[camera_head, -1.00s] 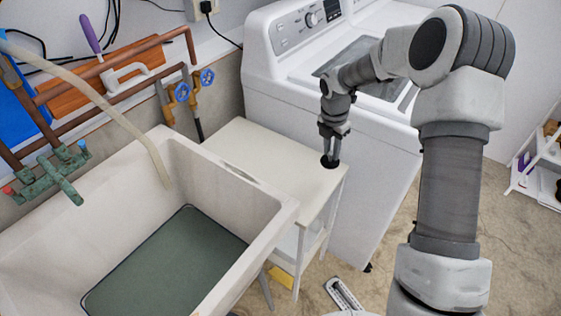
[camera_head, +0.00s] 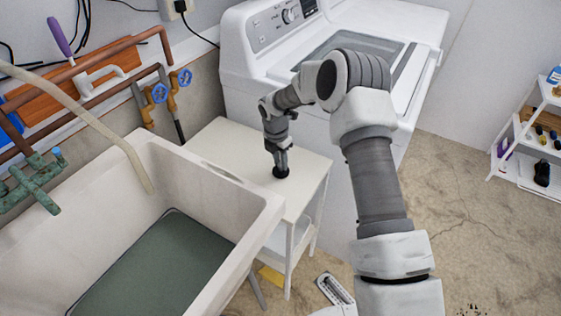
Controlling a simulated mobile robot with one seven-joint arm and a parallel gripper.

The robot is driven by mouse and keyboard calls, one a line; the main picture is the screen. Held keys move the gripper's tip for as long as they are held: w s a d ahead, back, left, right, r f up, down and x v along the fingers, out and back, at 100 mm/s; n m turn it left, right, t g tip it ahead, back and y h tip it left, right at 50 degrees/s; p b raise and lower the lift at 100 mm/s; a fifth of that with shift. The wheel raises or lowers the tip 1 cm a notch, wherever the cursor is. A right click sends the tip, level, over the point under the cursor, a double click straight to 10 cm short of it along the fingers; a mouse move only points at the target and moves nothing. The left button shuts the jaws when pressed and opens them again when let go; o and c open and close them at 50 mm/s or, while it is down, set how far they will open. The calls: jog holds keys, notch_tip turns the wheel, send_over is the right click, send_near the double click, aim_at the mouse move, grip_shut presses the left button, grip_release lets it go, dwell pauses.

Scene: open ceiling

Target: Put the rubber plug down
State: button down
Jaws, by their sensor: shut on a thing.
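A small black rubber plug (camera_head: 281,172) is at the tip of my gripper (camera_head: 280,164). My gripper points down and is shut on the plug. It is over the top of a small white side table (camera_head: 221,140), towards the table's right side. The plug looks to be at the table surface, but I cannot tell whether it touches it.
A white utility sink (camera_head: 265,205) with dark water stands left of the table. A white washing machine (camera_head: 247,75) stands behind it. Copper pipes with blue valves (camera_head: 160,92) run along the wall. A white shelf (camera_head: 520,150) stands far right. The table's left part is clear.

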jog(key=shift+f, duration=0.1)
jog(key=c, duration=0.7)
grip_release()
